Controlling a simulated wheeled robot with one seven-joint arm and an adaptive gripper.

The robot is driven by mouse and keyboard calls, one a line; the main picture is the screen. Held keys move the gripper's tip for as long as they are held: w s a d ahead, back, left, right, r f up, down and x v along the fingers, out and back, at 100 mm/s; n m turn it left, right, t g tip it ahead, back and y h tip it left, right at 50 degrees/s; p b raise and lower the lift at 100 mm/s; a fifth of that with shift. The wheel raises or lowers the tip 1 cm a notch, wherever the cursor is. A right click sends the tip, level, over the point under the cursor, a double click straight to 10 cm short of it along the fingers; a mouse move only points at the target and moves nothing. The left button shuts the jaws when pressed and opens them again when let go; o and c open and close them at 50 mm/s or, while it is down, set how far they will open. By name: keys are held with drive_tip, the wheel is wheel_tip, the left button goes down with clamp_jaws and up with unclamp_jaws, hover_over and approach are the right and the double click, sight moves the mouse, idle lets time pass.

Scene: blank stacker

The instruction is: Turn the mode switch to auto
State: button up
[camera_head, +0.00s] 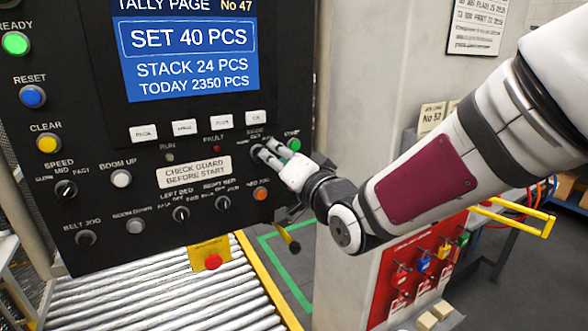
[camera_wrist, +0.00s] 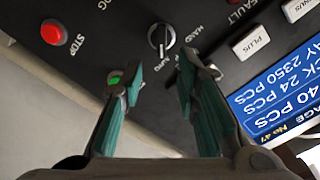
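The mode switch (camera_wrist: 160,38) is a round dark knob with a pale pointer line in the wrist view, just beyond my fingertips and roughly between them. A HAND label shows to its right; the other small lettering is hard to read. The pointer line runs nearly up and down in that view. My gripper (camera_wrist: 162,74) is open, with two teal fingers apart and nothing between them. I cannot tell whether a finger touches the knob.
A green START button (camera_wrist: 115,77) is close beside one finger, and a red STOP button (camera_wrist: 54,33) is farther left. The control panel (camera_head: 100,205) carries several other knobs and buttons. A red emergency button (camera_head: 212,262) is below it, above the rollers (camera_head: 160,300).

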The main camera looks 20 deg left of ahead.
drive_tip(key=v, duration=0.6)
drive_tip(key=shift+s+d, duration=0.25)
drive_tip(key=shift+d, duration=0.1)
